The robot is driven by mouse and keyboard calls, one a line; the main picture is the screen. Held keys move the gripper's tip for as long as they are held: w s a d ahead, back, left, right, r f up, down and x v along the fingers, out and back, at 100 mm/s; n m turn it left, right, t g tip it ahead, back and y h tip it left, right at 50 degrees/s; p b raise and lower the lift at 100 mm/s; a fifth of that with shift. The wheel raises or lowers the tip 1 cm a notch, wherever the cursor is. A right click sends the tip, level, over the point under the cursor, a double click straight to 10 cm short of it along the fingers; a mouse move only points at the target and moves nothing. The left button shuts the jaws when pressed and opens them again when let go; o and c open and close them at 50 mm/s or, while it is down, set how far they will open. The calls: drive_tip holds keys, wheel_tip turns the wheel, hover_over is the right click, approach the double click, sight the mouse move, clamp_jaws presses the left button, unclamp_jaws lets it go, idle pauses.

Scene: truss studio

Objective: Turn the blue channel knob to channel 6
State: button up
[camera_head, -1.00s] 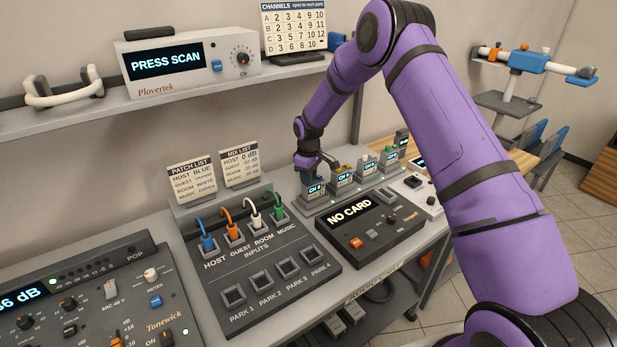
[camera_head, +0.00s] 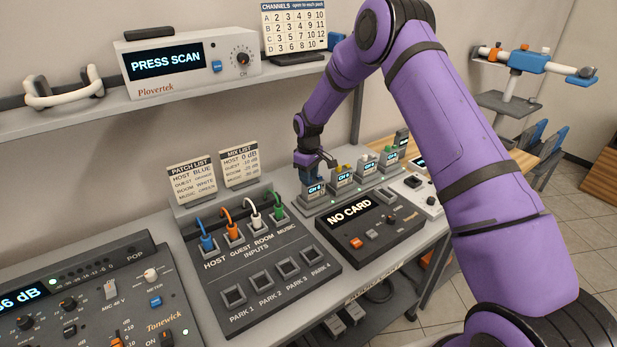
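A row of small packs with lit CH displays stands in a grey rack (camera_head: 322,208) behind the card recorder. The nearest pack (camera_head: 316,190), at the left end, is the one under my gripper (camera_head: 317,164). Its display reads CH and a digit that looks like 6 or 8, too small to be sure. The blue knob on top of this pack is mostly hidden by my gripper's dark fingers. My gripper points down at the pack's top, touching it or very close. Whether the fingers are closed on the knob is not clear.
Other packs with yellow, white and green tops stand close to the right. The NO CARD recorder (camera_head: 366,227) is in front, and the patch panel (camera_head: 262,277) with colored plugs is at left. A channel chart (camera_head: 294,28) and a PRESS SCAN receiver (camera_head: 185,64) sit on the shelf above.

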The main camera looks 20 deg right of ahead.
wheel_tip(320, 180, up, 10)
idle(0.4)
drive_tip(key=s+d+r+m+t, duration=0.1)
drive_tip(key=s+d+r+m, duration=0.1)
drive_tip(key=s+r, duration=0.95)
drive_tip(key=s+d+r+m+t, duration=0.2)
drive_tip(key=s+r, duration=0.7)
drive_tip(key=r, duration=0.5)
drive_tip(key=s+d+r+m+t, duration=0.1)
drive_tip(key=s+m, duration=0.1)
drive_tip(key=s, duration=1.2)
drive_tip(key=s+d+r+m+t, duration=0.1)
drive_tip(key=s, duration=1.3)
drive_tip(key=shift+d+r+m, duration=0.15)
drive_tip(key=shift+d+m, duration=0.2)
drive_tip(key=shift+m, duration=0.05)
drive_tip(key=shift+s, duration=0.1)
